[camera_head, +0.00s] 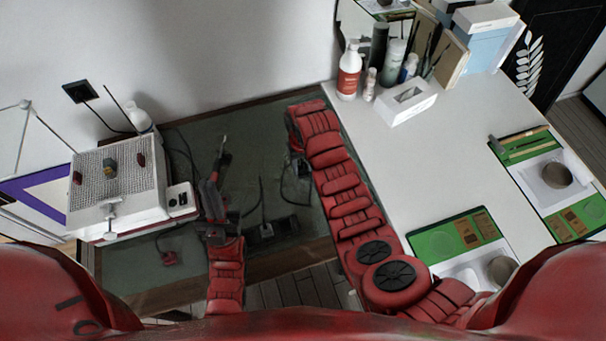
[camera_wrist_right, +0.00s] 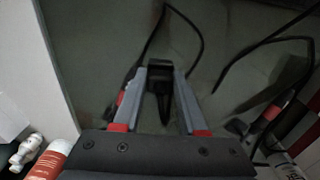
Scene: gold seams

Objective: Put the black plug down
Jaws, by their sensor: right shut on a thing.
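My right gripper (camera_wrist_right: 160,75) is shut on the black plug (camera_wrist_right: 161,80) in the right wrist view. The plug sits between the fingertips, and its black cable (camera_wrist_right: 201,42) loops away from it. In the head view my right gripper (camera_head: 297,168) hangs over the right part of the dark green mat, and its fingertips are small and dark there. I cannot tell whether the plug touches the mat. My left gripper (camera_head: 221,150) is over the middle of the mat; its jaws are too dark to read.
A white box with a mesh top and sockets (camera_head: 180,198) stands at the left. Bottles (camera_head: 348,72) and a tissue box (camera_head: 405,101) stand on the white table.

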